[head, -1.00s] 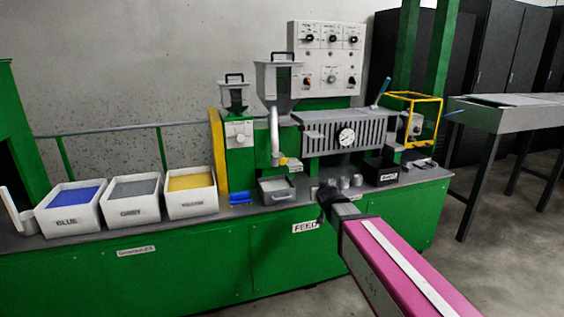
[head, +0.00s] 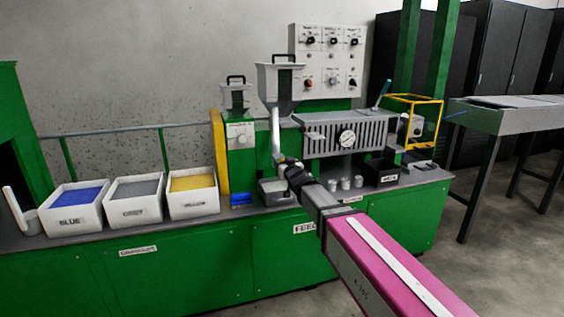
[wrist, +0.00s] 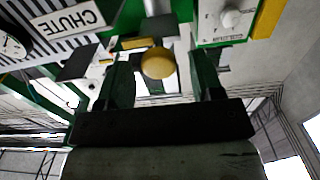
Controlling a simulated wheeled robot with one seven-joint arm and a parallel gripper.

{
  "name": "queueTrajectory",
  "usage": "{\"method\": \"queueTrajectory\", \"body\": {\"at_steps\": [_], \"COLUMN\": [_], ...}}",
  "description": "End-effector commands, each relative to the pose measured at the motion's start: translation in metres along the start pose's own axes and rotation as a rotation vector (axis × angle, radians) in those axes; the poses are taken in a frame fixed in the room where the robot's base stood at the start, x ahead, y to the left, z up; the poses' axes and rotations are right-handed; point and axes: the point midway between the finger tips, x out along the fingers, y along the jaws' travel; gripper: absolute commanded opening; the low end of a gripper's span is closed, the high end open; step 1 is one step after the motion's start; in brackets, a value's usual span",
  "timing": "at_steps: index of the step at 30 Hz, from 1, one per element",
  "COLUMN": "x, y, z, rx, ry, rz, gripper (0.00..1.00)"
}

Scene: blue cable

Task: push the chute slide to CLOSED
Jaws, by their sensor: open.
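The grey chute pipe (head: 275,130) runs down from the large hopper (head: 279,80). In the wrist view a round yellow knob (wrist: 158,64) appears between the two dark fingers of my gripper (wrist: 163,56), with gaps on both sides. The fingers are open and not closed on it. An upside-down CHUTE label (wrist: 68,21) shows at the upper left of that view. In the head view my gripper (head: 290,169) is at the chute's lower end and hides the knob there. The slide's exact position cannot be read.
A grey bin (head: 276,193) sits below the chute. Blue, grey and yellow granule boxes stand to the left; the yellow granules box (head: 192,206) is nearest. Several small metal cups (head: 345,183) and a black box (head: 381,172) stand to the right. A ribbed machine block (head: 335,136) is close by.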

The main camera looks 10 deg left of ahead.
Motion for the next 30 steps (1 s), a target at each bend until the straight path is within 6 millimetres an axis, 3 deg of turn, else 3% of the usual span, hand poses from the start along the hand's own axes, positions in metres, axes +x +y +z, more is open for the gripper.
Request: {"method": "queueTrajectory", "body": {"at_steps": [1, 6, 16, 17, 21, 26, 30], "x": [0.014, 0.034, 0.038, 0.038, 0.038, 0.044, 0.065], "y": [0.0, 0.0, 0.0, 0.0, 0.0, 0.0, 0.0], "z": [0.0, 0.0, 0.0, 0.0, 0.0, 0.0, 0.001], "rx": [0.0, 0.0, 0.0, 0.0, 0.0, 0.0, 0.0], "ry": [0.0, 0.0, -0.001, -0.001, -0.001, -0.001, -0.001], "rz": [0.0, 0.0, 0.001, 0.001, 0.001, 0.001, 0.0], "gripper": [0.6, 0.6, 0.6, 0.57, 0.12, 0.1, 0.1]}}
